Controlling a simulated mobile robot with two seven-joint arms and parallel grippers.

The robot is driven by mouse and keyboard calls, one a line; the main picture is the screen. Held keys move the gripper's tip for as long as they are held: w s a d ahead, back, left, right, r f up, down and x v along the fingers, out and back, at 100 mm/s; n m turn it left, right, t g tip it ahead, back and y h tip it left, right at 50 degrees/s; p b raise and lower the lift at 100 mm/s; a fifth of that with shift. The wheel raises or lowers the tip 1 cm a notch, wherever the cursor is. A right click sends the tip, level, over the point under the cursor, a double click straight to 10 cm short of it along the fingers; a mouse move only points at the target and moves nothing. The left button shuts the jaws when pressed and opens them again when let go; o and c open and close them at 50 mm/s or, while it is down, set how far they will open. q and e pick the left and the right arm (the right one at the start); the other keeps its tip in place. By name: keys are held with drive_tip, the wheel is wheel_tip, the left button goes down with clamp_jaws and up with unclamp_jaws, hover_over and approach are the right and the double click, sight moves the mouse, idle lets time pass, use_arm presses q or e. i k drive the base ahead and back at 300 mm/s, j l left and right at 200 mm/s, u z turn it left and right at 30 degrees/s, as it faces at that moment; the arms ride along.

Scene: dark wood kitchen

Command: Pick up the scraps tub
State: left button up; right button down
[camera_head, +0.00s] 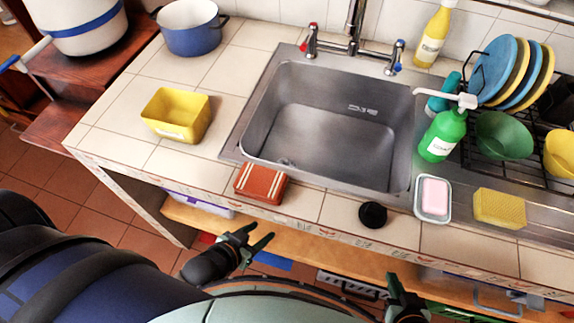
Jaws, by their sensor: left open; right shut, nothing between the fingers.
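The scraps tub is most likely the yellow open-topped tub (176,115) on the tiled counter, left of the sink. It stands upright, and its inside looks empty from here. My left gripper (262,240) is open and empty, low in front of the counter's front edge, below and to the right of the tub and well apart from it. My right gripper (398,292) is at the bottom of the view, right of centre, shut with nothing seen in it; part of it is cut off by the frame.
A blue pot (190,28) stands behind the tub. A black round object (372,214), soap dish (432,199) and green bottle (440,135) are to the right. Tiles around the tub are clear.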

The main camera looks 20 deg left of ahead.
sight(178, 115)
drive_tip(key=k+j+u, duration=0.1)
drive_tip(key=u, duration=0.25)
drive_tip(key=k+j+u, duration=0.1)
drive_tip(key=u, duration=0.3)
drive_tip(key=j+u, duration=0.35)
drive_tip(key=z, duration=0.65)
drive_tip(key=j+z, duration=0.7)
drive_tip(key=z, duration=0.2)
drive_tip(key=k+j+z, duration=0.2)
drive_tip(key=j, duration=0.2)
drive_tip(key=k+j+z, duration=0.1)
drive_tip(key=j+z, duration=0.15)
drive_tip(key=j, duration=0.2)
drive_tip(key=k+j, duration=0.2)
drive_tip(key=j, duration=0.2)
drive_tip(key=k+j+z, duration=0.1)
drive_tip(key=j, duration=0.35)
drive_tip(key=k, duration=0.05)
